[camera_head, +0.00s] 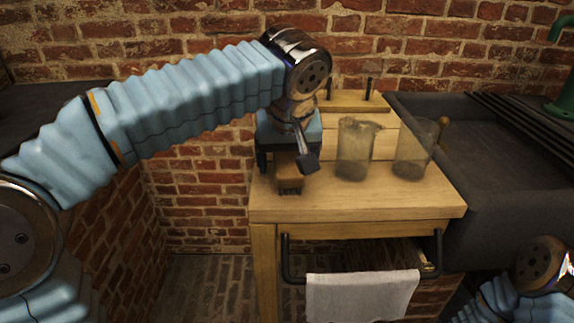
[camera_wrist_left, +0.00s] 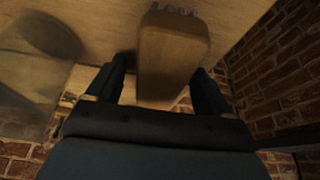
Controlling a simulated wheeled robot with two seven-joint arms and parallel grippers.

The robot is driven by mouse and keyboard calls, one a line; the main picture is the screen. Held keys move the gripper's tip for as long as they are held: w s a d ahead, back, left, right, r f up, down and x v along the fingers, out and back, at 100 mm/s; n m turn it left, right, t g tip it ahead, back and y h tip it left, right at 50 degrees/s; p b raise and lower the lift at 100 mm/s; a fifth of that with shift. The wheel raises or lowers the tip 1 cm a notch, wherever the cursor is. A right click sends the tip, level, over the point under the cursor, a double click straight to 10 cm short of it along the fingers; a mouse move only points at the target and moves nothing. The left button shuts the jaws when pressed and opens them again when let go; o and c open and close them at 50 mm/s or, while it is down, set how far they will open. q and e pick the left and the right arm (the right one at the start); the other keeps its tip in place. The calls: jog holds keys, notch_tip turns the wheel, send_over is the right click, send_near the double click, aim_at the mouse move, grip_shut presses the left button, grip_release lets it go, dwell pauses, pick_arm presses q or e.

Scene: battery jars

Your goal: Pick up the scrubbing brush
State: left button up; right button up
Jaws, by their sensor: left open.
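The scrubbing brush (camera_head: 289,183), a small wooden block with dark bristles, is on the wooden table (camera_head: 400,205) near its left edge. In the left wrist view the brush (camera_wrist_left: 172,58) is between my fingers, its bristle end pointing away. My left gripper (camera_head: 286,162) is open and pointing down over the brush, hiding its far part in the head view. In the left wrist view the fingers of my gripper (camera_wrist_left: 161,74) are on either side of the block. I cannot tell whether they touch it. My right gripper is out of view.
Two cloudy glass jars (camera_head: 354,150) (camera_head: 412,150) stand right of the brush. A wooden rack (camera_head: 352,101) is behind them. A dark sink (camera_head: 460,165) is at the right, brick wall behind.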

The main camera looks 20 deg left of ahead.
aim_at(287, 157)
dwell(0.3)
pick_arm(q)
jog(key=c, duration=1.1)
jog(key=shift+r, duration=0.3)
notch_tip(287, 157, up, 3)
jog(key=shift+f+p, duration=0.15)
jog(key=shift+p, duration=0.4)
jog(key=s+d+r, duration=0.3)
jog(key=d+r, duration=0.7)
jog(key=d, duration=0.3)
jog(key=shift+s+d+p, duration=0.25)
jog(key=shift+s+p, duration=0.15)
